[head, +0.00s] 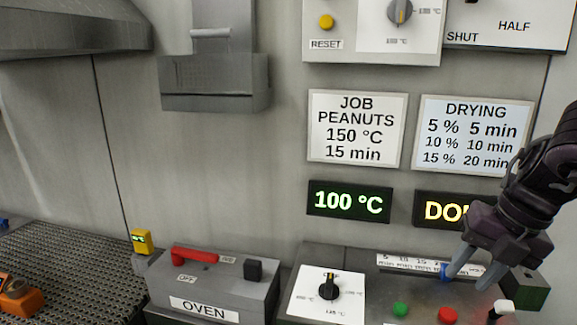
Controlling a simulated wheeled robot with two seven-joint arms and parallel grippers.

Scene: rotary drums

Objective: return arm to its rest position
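My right arm enters from the right edge. My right gripper (464,281) points down over the right control box (375,302), with its two fingers apart and nothing seen between them. One fingertip is beside a blue knob or button (444,271); I cannot tell whether they touch. The arm hides part of the yellow-lettered display (436,209) and the edge of the drying sign (472,132). My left gripper is not in view.
The right box carries a black dial (329,286), a green button (400,309), a red button (447,314) and a white-tipped switch (503,307). Left of it is the oven box (212,284) with a red lever (195,255). A green display (348,202) reads 100 °C.

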